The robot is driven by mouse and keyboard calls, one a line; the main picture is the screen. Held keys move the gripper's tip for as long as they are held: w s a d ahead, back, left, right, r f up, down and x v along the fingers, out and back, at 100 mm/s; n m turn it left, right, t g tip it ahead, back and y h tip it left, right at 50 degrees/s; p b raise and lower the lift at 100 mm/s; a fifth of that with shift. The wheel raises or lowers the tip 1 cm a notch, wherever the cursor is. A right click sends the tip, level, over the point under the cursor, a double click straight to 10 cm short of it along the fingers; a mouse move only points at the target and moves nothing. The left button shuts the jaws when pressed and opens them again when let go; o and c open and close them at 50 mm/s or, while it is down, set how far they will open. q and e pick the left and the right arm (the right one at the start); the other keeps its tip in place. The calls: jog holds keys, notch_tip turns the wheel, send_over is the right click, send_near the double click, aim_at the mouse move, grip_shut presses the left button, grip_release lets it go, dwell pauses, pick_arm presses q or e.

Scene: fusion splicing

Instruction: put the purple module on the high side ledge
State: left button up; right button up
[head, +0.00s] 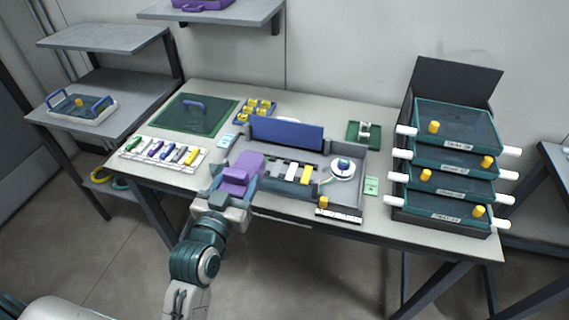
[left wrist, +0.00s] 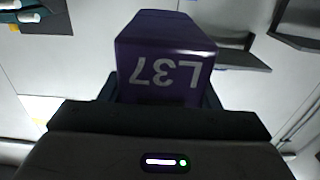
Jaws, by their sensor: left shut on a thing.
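The purple module (head: 240,172) is in my left gripper (head: 236,185), above the left part of the grey splicing tray on the table. In the left wrist view the module (left wrist: 165,50) fills the space between the fingers and bears the label L37, upside down. My left gripper is shut on it. The high side ledge (head: 100,36) is the upper grey shelf of the rack on the left, and its top looks bare. My right gripper is not in view.
A lower shelf (head: 130,90) holds a blue-handled tray (head: 80,105). A wall shelf (head: 215,15) holds a purple case (head: 200,4). On the table (head: 310,100) are a green mat (head: 185,118), a strip of coloured modules (head: 165,152) and stacked teal trays (head: 455,130) at right.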

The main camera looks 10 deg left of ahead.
pick_arm(q)
jog(key=shift+w+f, duration=0.2)
jog(key=shift+f, duration=0.05)
jog(key=shift+w+r, duration=0.1)
jog(key=shift+w, duration=0.15)
jog(key=w+d+f+p, duration=0.1)
jog(key=w+f, duration=0.1)
jog(key=w, duration=0.5)
jog(key=w+d+f+p, duration=0.1)
jog(key=w+f+p, duration=0.1)
jog(key=w, duration=0.6)
jog(key=shift+d+f, duration=0.35)
jog(key=shift+f, duration=0.3)
jog(key=o, duration=1.1)
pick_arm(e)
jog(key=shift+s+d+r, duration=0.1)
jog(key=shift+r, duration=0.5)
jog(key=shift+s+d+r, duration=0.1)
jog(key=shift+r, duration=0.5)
pick_arm(q)
jog(key=shift+p, duration=0.3)
